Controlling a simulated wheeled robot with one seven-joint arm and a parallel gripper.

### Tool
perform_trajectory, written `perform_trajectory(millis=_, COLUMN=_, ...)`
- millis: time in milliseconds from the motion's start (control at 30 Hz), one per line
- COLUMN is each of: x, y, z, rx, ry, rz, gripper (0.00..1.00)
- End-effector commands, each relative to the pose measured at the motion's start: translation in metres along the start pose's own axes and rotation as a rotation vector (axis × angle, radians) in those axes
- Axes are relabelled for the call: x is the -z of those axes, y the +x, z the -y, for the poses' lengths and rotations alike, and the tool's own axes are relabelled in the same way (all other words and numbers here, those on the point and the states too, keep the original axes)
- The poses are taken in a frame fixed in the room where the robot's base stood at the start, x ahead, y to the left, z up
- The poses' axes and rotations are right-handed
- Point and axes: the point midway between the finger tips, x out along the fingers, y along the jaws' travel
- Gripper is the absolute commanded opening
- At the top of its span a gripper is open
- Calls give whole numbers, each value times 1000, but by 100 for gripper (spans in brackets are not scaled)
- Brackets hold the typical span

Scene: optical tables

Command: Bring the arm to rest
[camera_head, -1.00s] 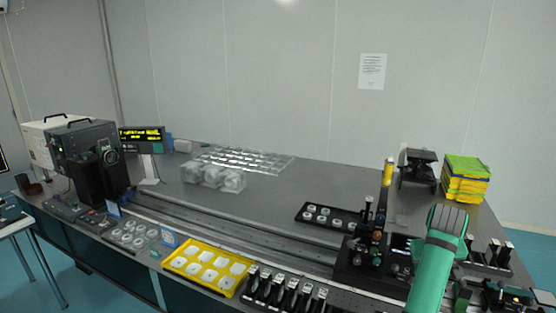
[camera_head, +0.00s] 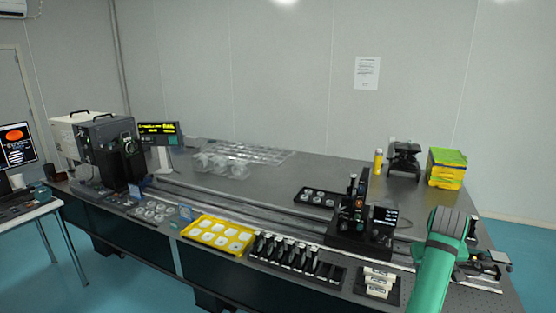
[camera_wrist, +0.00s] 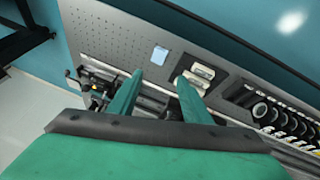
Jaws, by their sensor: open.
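My gripper shows in the wrist view (camera_wrist: 158,92) with its two green fingers apart and nothing between them. It hangs above the front part of the optical table (camera_wrist: 115,40), whose perforated top lies below. In the head view my green arm (camera_head: 436,265) rises at the lower right in front of the table's right end. The fingertips are not visible in the head view.
The optical table (camera_head: 270,190) carries a yellow tray (camera_head: 217,235), black holders (camera_head: 297,255), small white boxes (camera_head: 379,282), a dark stage assembly (camera_head: 352,222) and a yellow-green stack (camera_head: 446,168). A side table (camera_head: 30,211) with a monitor stands left. Blue floor is open in front.

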Motion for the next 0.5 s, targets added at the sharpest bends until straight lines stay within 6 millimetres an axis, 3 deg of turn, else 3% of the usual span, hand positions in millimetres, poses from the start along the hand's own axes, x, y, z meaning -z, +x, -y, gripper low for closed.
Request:
perform_trajectory(millis=100, x=-1, y=3, z=2, rx=0, ry=-1, rz=0, gripper=44)
perform_trajectory(millis=500, x=-23, y=58, z=32, rx=-22, ry=-9, rz=-45, gripper=44)
